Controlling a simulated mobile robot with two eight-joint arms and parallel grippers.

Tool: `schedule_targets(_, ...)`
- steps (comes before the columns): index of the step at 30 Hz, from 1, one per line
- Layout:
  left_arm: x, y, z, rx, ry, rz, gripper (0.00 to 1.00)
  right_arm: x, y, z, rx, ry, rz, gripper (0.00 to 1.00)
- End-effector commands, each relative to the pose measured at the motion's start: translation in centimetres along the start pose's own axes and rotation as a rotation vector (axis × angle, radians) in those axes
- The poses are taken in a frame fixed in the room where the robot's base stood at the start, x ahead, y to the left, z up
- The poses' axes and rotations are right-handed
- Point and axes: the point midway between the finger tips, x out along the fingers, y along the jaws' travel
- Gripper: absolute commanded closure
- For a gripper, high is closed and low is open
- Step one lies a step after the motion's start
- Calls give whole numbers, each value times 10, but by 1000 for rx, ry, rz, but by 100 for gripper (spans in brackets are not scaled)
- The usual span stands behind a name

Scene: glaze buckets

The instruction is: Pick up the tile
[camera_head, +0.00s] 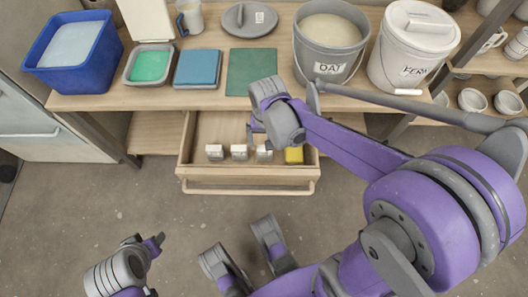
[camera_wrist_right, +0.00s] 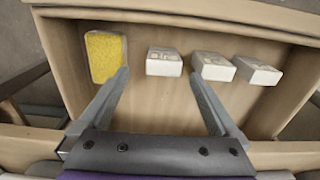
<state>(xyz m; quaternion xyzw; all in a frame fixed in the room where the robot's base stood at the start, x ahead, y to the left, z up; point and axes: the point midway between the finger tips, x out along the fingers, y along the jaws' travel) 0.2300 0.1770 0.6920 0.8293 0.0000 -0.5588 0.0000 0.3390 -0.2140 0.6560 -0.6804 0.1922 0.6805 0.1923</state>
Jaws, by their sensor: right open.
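Three small white tiles with printed labels stand in a row in the open wooden drawer: a left one (camera_head: 214,152), a middle one (camera_head: 239,152) and a right one (camera_head: 264,154). In the right wrist view, the tile next to the yellow sponge (camera_wrist_right: 164,62) lies just past and between my fingertips. The other two (camera_wrist_right: 213,66) (camera_wrist_right: 257,70) lie to the right of my fingers. My right gripper (camera_wrist_right: 161,78) is open and empty, above the drawer. My left gripper (camera_head: 146,242) is at the lower left, away from the drawer; its jaw opening is unclear.
The yellow sponge (camera_head: 294,155) lies in the drawer's right corner. The drawer's front wall and handle (camera_head: 248,189) stick out from the table. On the table are a blue tub (camera_head: 75,50), a grey bucket (camera_head: 328,45) and a lidded white bucket (camera_head: 412,45). Open floor lies before the drawer.

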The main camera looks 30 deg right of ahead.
Motion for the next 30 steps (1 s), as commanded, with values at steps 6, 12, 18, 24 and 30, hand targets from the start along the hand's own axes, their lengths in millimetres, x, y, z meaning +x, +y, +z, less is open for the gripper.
schedule_targets(6, 19, 0, 5, 0, -6, 0, 50, 35, -6, 2, -2, -1, 0, 3)
schedule_targets(12, 23, 0, 6, 0, -6, 0, 50, 46, -5, 2, -1, 0, 0, 3)
schedule_targets(18, 22, 0, 5, 0, -6, 0, 50, 45, -5, 2, -1, 0, 0, 15)
schedule_targets(24, 22, 0, 5, 0, -6, 0, 50, 45, -5, 2, -1, 0, 0, 51)
schedule_targets(30, 22, 0, 5, 0, -6, 0, 50, 45, -5, 2, -1, 0, 0, 87)
